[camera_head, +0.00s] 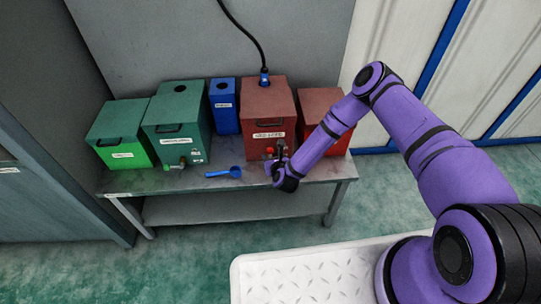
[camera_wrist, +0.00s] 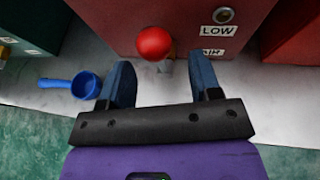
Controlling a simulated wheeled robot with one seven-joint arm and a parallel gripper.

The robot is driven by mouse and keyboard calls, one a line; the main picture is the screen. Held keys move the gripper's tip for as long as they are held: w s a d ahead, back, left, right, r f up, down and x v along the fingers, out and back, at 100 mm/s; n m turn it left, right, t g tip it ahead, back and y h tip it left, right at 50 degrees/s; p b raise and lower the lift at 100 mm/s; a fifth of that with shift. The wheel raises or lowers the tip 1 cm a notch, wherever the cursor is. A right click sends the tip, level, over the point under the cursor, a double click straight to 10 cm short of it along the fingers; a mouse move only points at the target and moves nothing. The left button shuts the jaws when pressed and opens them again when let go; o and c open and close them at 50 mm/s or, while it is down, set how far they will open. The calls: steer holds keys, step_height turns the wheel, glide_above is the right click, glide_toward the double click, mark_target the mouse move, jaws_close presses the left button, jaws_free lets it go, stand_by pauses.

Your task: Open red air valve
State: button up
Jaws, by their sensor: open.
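The red air valve knob (camera_wrist: 154,43) is a round red ball on the front of a dark red box (camera_wrist: 115,22) in the wrist view. A small metallic piece shows just below it. In the head view the knob (camera_head: 269,151) is a small red spot low on the red box (camera_head: 268,98), partly hidden by my wrist. My gripper (camera_wrist: 161,70) is open, its two dark blue fingers apart and pointing at the box. The knob lies ahead of the fingertips, left of the middle of the gap. Nothing is held. In the head view my gripper (camera_head: 277,166) is at the box's front.
A blue scoop (camera_head: 232,172) lies on the grey table (camera_head: 205,183) to the left. Two green boxes (camera_head: 175,108) (camera_head: 120,125) and a blue box (camera_head: 224,100) stand left. Another red box (camera_head: 318,100) stands right. A black hose (camera_head: 250,35) enters the red box from above.

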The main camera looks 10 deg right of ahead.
steer(key=v, duration=0.7)
steer(key=shift+s, duration=0.25)
steer(key=shift+r, duration=0.1)
